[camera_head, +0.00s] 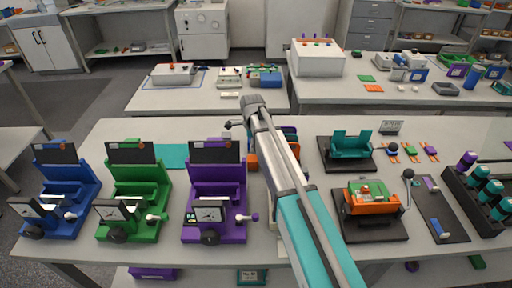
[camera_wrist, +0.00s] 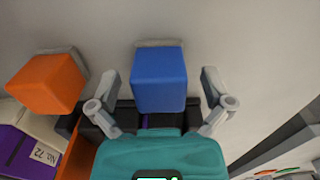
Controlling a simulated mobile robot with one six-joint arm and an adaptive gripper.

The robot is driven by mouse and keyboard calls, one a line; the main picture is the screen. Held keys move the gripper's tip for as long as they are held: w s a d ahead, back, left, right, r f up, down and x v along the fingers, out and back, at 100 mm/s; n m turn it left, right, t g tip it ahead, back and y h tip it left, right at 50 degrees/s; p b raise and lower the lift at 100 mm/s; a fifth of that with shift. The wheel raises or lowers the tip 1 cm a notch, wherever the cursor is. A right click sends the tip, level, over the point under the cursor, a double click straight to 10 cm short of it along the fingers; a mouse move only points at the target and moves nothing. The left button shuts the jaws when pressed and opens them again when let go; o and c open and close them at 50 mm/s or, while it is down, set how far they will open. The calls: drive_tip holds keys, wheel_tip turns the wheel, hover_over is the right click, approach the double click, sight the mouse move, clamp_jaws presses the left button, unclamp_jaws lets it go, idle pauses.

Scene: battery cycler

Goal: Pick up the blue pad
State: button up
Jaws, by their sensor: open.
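The blue pad (camera_wrist: 160,80) is a blue block with a grey back edge, upper middle of the wrist view. My gripper (camera_wrist: 159,86) is open, with one finger on the left and one on the right of the pad. A gap shows between each finger and the pad, so neither seems to touch it. I cannot tell how far the fingertips are from it in depth. In the head view my arm (camera_head: 285,180) reaches over the middle of the table and largely hides the spot where the pad is.
An orange block (camera_wrist: 47,82) stands left of the pad in the wrist view. Below it is a purple and white item (camera_wrist: 28,145) labelled No. 72. In the head view a purple device (camera_head: 215,190) stands left of my arm, and an orange and green device (camera_head: 370,205) stands right.

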idle(0.4)
drive_tip(key=c, duration=1.3)
drive_tip(key=shift+o, duration=0.2)
drive_tip(key=shift+r, duration=0.15)
wheel_tip(320, 180, up, 10)
drive_tip(key=p, duration=1)
